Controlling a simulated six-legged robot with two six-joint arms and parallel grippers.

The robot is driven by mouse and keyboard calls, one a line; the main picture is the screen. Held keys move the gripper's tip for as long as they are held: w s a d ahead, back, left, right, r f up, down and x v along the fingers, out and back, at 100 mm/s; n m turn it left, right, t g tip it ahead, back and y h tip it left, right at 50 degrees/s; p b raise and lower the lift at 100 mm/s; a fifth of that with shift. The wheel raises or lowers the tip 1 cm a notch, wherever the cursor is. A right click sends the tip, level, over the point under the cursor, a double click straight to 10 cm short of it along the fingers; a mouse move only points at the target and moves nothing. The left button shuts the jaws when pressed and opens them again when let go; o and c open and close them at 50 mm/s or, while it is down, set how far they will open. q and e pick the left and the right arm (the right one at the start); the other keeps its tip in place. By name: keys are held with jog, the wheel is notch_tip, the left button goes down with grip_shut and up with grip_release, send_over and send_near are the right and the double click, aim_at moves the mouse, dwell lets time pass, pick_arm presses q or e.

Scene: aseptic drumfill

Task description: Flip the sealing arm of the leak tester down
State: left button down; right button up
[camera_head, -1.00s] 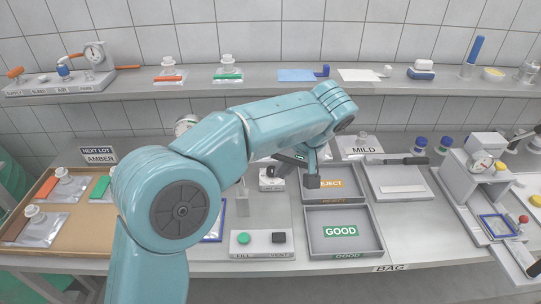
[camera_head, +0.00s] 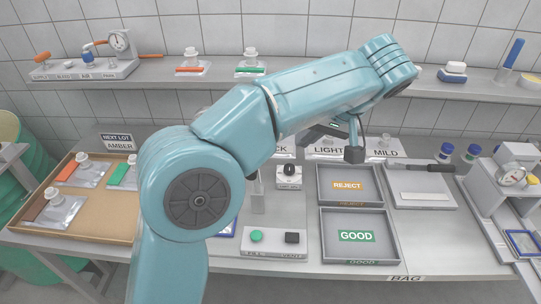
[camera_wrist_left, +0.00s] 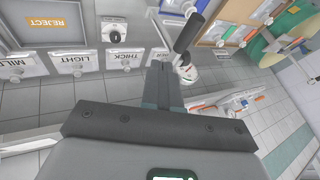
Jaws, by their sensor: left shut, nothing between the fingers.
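My left gripper (camera_head: 355,154) is shut and empty, held above the bench behind the REJECT tray. Its closed fingers also show in the left wrist view (camera_wrist_left: 163,70). In that view a black handle (camera_wrist_left: 188,32) stands just beyond the fingertips, with a round white gauge (camera_wrist_left: 190,73) below it. This looks like the leak tester with its sealing arm; I cannot tell the arm's exact angle or whether the fingers touch it. My right gripper is not in view.
The REJECT tray (camera_head: 321,186) and GOOD tray (camera_head: 327,236) lie at bench centre. A panel with green and black buttons (camera_head: 274,251) is left of them. A brown tray (camera_head: 107,224) holds pouches at left. A gauged machine (camera_head: 515,152) stands at right. A shelf (camera_head: 310,83) runs behind.

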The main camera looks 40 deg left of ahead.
pick_arm(q)
jog(key=s+a+f+p, duration=0.1)
jog(key=a+f, duration=0.7)
jog(key=shift+s+a+f, duration=0.15)
jog(key=shift+s+f, duration=0.1)
jog(key=s+a+f+n+t+h+b, duration=0.1)
jog(key=s+a+t+h+b, duration=0.1)
jog(key=s+a+h+b, duration=0.25)
jog(key=s+a+f+t+h+b, duration=0.25)
jog(key=a+b, duration=0.25)
jog(key=a, duration=0.3)
jog(key=s+a+f+n+t+h+b, duration=0.1)
jog(key=s+a+f+t+h+b, duration=0.1)
jog(key=f+b, duration=0.4)
jog(key=s+a+f+n+t+h+b, duration=0.1)
jog(key=s+a+f+t+h+b, duration=0.1)
jog(key=s+a+f+h+b, duration=0.1)
notch_tip(320, 180, down, 3)
jog(key=a+h+b, duration=0.1)
jog(key=a+b, duration=0.1)
jog(key=shift+s+a+b, duration=0.15)
jog(key=shift+s+b, duration=0.15)
jog(key=shift+b, duration=0.1)
